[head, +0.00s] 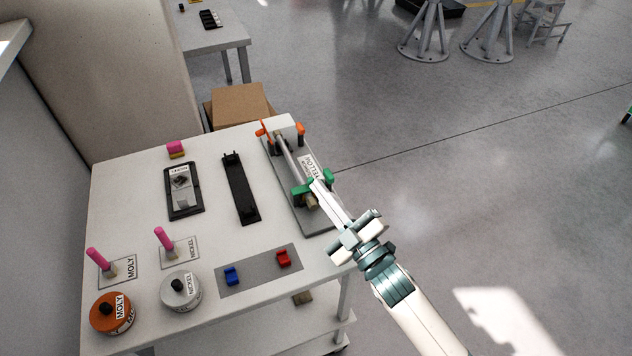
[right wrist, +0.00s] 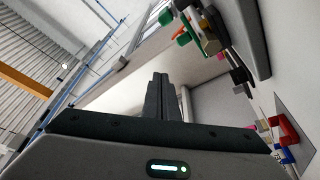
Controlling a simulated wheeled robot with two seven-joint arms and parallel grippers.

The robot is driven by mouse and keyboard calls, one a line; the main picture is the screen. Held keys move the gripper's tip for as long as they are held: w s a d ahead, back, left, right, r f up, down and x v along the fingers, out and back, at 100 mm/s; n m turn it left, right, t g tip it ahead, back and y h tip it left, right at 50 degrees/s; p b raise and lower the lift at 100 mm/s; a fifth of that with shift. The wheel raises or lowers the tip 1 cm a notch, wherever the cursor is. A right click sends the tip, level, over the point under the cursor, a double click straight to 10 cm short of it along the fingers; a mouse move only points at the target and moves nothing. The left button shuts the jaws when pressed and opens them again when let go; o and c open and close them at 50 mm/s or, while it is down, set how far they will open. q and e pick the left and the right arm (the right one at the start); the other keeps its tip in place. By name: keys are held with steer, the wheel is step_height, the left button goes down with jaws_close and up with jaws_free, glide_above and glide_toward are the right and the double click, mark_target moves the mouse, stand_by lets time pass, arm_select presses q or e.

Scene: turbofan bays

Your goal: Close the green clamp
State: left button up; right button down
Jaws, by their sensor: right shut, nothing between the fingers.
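The green clamp (head: 301,189) is at the near end of a grey fixture plate on the white table, beside a rod. A second green part (head: 328,175) of it stands to the right. My right gripper (head: 316,184) reaches in from the lower right, its fingertips between the two green parts in the head view; I cannot tell whether they touch. In the right wrist view the fingers (right wrist: 160,80) are together and empty, and the green clamp (right wrist: 184,36) shows beyond them, up and to the right. My left gripper is not in view.
An orange clamp (head: 263,130) is at the fixture's far end. The white table (head: 130,190) also bears black trays, pink-handled brushes, an orange tin (head: 103,325), a grey tin (head: 181,302), and a grey mat (head: 258,275) with blue and red pieces. Open floor lies to the right.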

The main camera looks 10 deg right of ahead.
steer(key=shift+s+a+b+v, duration=0.1)
steer(key=shift+a+b+v, duration=0.1)
steer(key=shift+v, duration=0.55)
steer(key=shift+s+a+b+v, duration=0.1)
steer(key=shift+b+v, duration=0.1)
steer(key=shift+v, duration=0.55)
steer(key=shift+a+b+v, duration=0.2)
steer(key=shift+v, duration=0.55)
steer(key=shift+f, duration=0.15)
steer(key=shift+s, duration=0.1)
